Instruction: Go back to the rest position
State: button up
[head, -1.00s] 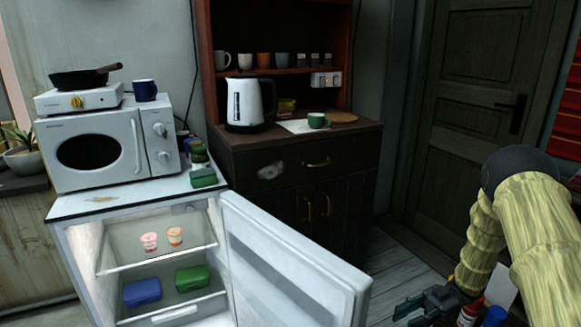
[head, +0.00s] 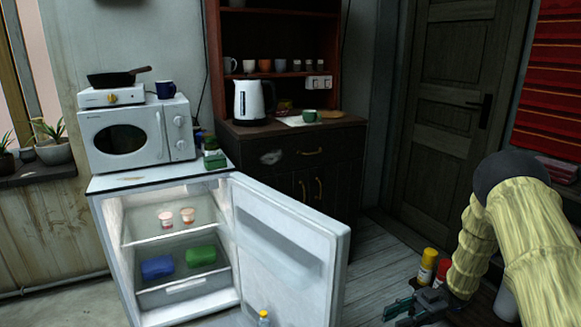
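My arm, in a pale yellow ribbed sleeve, is folded at the lower right of the head view. My gripper (head: 398,309) is low at the bottom edge, pointing left, to the right of the open fridge door (head: 290,245) and apart from it. Nothing is visibly held in it. The angle and dark shading do not show whether its fingers are open or shut.
The open fridge (head: 165,182) holds two small cups, a blue box (head: 157,267) and a green box (head: 201,256). A microwave (head: 140,133) stands on top. A yellow bottle (head: 428,266) and a red one (head: 443,272) are beside my arm. Floorboards (head: 375,260) are clear.

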jog(key=w+a+f+m+t+h, duration=0.2)
jog(key=a+f+m+t, duration=0.8)
jog(key=a+f+t, duration=0.15)
jog(key=s+d+f+m+t+h, duration=0.1)
jog(key=s+f+m+t+h, duration=0.1)
jog(key=s+f+m+h, duration=0.85)
jog(key=s+d+f+m+g+h, duration=0.1)
jog(key=s+d+f+g, duration=0.1)
jog(key=s, duration=0.6)
jog(key=s+d+f+m+g+h, duration=0.1)
jog(key=s+g+h, duration=0.15)
jog(key=s, duration=0.55)
jog(key=s+d+f+g+h, duration=0.1)
jog(key=s+d+f+g, duration=0.1)
jog(key=s, duration=0.6)
notch_tip(320, 180, up, 16)
jog(key=p, duration=1.5)
jog(key=shift+s+d+f+g, duration=0.2)
jog(key=shift+s+g, duration=0.1)
jog(key=shift+s, duration=0.15)
